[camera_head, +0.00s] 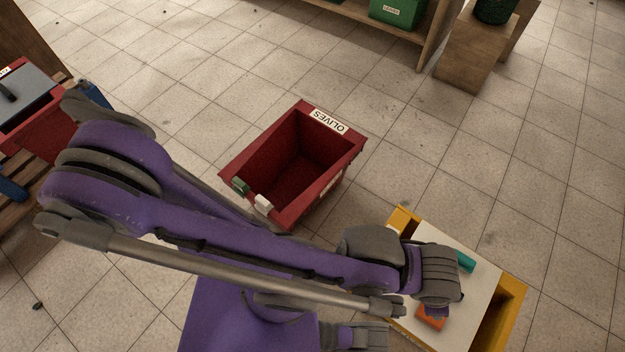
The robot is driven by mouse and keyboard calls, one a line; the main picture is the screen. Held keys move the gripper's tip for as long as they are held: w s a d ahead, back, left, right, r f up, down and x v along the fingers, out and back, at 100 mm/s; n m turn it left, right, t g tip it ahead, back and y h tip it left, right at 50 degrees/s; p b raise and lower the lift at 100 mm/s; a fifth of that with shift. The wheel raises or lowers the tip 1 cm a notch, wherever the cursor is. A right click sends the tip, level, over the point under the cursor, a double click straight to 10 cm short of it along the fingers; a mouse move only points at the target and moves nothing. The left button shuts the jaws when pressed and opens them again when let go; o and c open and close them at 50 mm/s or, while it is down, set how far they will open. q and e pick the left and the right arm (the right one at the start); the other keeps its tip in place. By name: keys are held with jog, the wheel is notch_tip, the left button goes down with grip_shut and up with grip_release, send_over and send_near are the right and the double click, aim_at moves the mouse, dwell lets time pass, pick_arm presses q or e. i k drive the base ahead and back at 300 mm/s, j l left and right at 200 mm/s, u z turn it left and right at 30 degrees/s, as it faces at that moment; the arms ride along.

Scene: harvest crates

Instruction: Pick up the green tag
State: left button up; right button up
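A small dark green piece (241,186), which looks like the green tag, sits on the near left rim of the red crate (343,159) labelled OLIVES. A white piece (263,203) sits beside it on the same rim. My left arm crosses the view from the left, and its grey wrist end (438,274) is over the yellow crate, well to the right of the green piece. Its fingers are hidden, so I cannot tell whether that gripper is open or shut. I cannot make out my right gripper.
A yellow crate (512,305) with a white top (480,292) stands at lower right, with a teal piece (466,262) and an orange piece (430,319) on it. Another red crate (45,132) is at far left. Shelving holds a green crate (397,12). Tiled floor between is clear.

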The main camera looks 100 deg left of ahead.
aim_at(240, 186)
jog(key=u, duration=4.05)
